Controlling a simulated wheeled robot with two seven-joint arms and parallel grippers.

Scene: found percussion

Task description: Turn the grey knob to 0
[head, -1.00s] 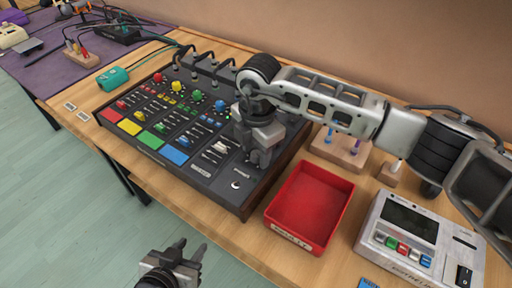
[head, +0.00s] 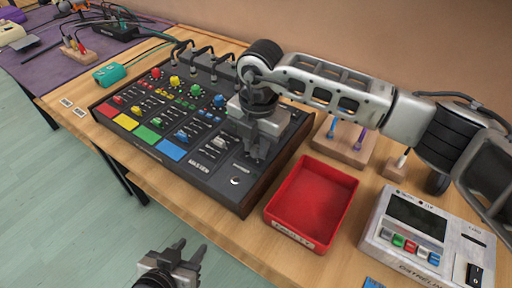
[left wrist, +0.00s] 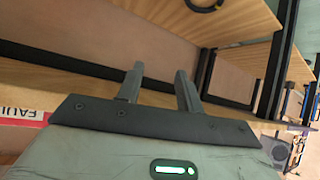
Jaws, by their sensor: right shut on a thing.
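The dark mixer panel (head: 215,183) lies on the wooden table with a row of coloured knobs and faders. Its red knob (head: 156,73), yellow knob (head: 175,82), green knob (head: 195,90) and blue knob (head: 219,100) show. The grey knob is hidden behind my right gripper (head: 252,153), which points down at the panel's right-hand MASTER strip, past the blue knob. The right gripper is shut on what its place suggests is the grey knob. My left gripper (head: 188,252) is open and empty, off the table's front edge; its spread fingers show in the left wrist view (left wrist: 158,88).
A red tray (head: 308,200) stands right of the panel. A grey device with coloured buttons (head: 425,235) is further right. A wooden block with pegs (head: 343,145) stands behind the tray. Cables (head: 190,45) run behind the panel. The floor in front is clear.

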